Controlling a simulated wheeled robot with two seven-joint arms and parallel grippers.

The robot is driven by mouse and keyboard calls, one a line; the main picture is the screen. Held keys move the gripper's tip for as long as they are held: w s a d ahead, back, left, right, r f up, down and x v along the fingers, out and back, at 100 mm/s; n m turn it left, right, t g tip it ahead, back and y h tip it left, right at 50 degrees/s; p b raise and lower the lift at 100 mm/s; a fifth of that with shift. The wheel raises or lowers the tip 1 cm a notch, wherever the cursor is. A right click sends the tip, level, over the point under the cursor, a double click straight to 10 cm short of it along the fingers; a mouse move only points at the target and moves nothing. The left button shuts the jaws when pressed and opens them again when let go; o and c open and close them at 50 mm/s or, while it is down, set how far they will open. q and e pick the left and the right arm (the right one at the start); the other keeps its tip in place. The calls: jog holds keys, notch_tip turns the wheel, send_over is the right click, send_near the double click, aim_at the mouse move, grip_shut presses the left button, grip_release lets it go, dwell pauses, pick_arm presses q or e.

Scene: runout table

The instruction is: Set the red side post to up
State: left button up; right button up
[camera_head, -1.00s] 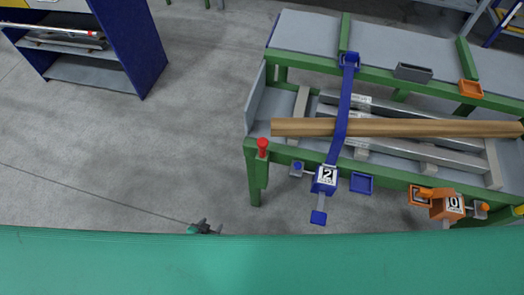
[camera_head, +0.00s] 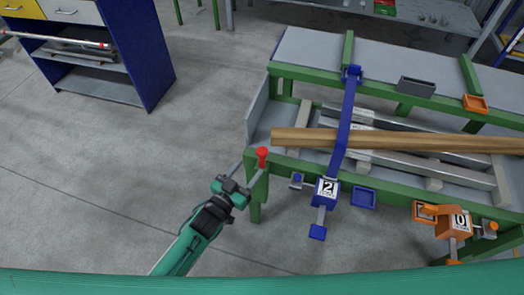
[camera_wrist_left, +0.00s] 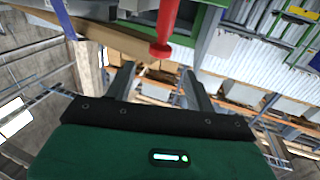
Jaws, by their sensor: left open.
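The red side post (camera_head: 262,158) is a short red post with a wider cap, at the front left corner of the green table (camera_head: 390,182). It also shows in the wrist view (camera_wrist_left: 167,25) at the top, with its round end toward my gripper. My left gripper (camera_head: 250,168) is open and empty, just left of and close to the post. In the wrist view its two fingers (camera_wrist_left: 158,72) stand apart, with the post's end between their tips in the picture. I cannot tell if they touch it. My right gripper is not in view.
A long wooden beam (camera_head: 400,140) lies on the table over metal bars. A blue strap clamp (camera_head: 326,190) marked 2 and an orange clamp (camera_head: 455,222) marked 0 hang at the front edge. A blue shelf (camera_head: 150,55) stands far left. The floor between is clear.

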aim_at(259, 155)
pick_arm(q)
jog(key=x, duration=0.9)
grip_shut()
